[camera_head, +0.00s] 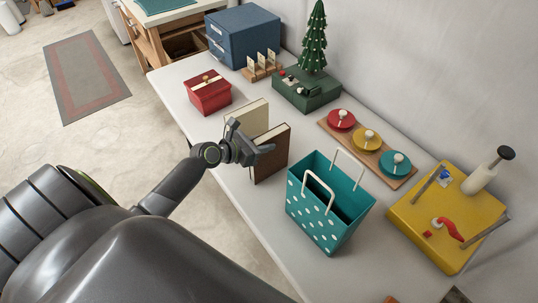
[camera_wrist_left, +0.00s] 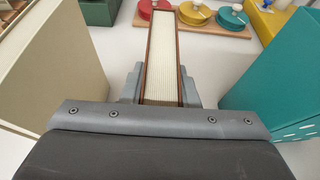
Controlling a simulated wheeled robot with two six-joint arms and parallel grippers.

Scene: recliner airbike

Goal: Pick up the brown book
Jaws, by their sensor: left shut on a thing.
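The brown book (camera_head: 272,156) stands upright on the white table, beside a cream book (camera_head: 250,116). My left gripper (camera_head: 262,152) is shut on the brown book near its edge. In the left wrist view the brown book (camera_wrist_left: 163,58) shows its pale page edges between my left gripper's fingers (camera_wrist_left: 162,88). The cream book (camera_wrist_left: 45,65) is to the left there and looks apart from the fingers. My right gripper is not in view.
A teal polka-dot bag (camera_head: 318,215) stands close to the right of the brown book. A red box (camera_head: 209,95), a green box with a small tree (camera_head: 305,90), a board with colored discs (camera_head: 367,148) and a yellow box (camera_head: 435,225) are around the table.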

